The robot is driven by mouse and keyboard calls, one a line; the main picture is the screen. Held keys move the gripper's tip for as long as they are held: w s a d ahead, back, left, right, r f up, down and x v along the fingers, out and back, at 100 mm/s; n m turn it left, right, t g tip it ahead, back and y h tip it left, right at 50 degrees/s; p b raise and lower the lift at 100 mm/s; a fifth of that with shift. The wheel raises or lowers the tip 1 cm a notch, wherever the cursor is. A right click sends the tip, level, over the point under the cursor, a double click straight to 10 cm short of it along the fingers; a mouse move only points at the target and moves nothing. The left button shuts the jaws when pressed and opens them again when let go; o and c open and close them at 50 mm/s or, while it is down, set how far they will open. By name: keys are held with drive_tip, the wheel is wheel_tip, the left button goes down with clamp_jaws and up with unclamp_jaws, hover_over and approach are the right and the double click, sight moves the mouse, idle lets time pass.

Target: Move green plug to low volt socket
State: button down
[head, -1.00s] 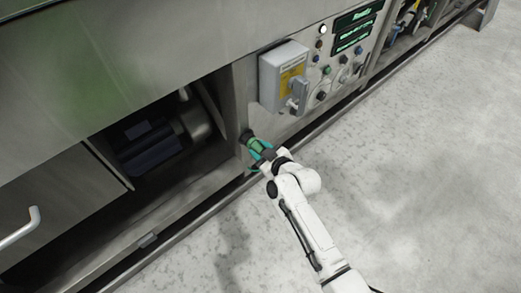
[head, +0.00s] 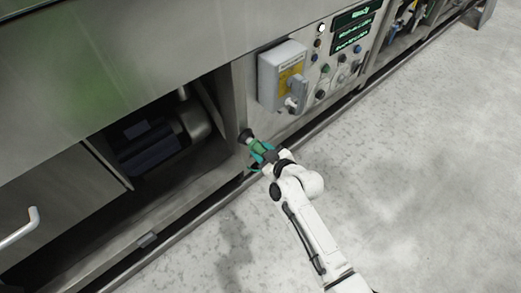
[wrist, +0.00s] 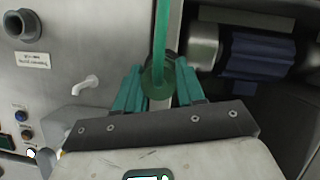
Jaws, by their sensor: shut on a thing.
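The green plug (head: 257,146) is between the fingers of my gripper (head: 262,152), in front of a dark round socket (head: 246,136) low on the steel front. In the wrist view the plug's green ring (wrist: 158,82) shows between the teal fingers (wrist: 160,92), and a green cable (wrist: 161,30) runs up from it. The gripper is shut on the plug. Whether the plug's tip is still inside the socket cannot be told. Another dark round socket (wrist: 22,25) shows at upper left in the wrist view; the label (wrist: 33,60) beside it is unreadable.
A grey switch box (head: 283,75) with a yellow label juts out above the gripper. A button panel (head: 338,70) with green displays is to its right. An open bay with a blue motor (head: 150,148) lies left. The floor (head: 420,180) at right is clear.

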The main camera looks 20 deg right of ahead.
drive_tip(key=shift+s+d, duration=0.1)
drive_tip(key=shift+s, duration=0.1)
drive_tip(key=shift+s+d, duration=0.1)
drive_tip(key=shift+s, duration=0.25)
drive_tip(key=shift+s+d, duration=0.15)
drive_tip(key=shift+s, duration=0.15)
drive_tip(key=shift+s+d, duration=0.1)
drive_tip(key=shift+s, duration=0.25)
drive_tip(key=shift+s+d, duration=0.15)
drive_tip(key=shift+s, duration=0.4)
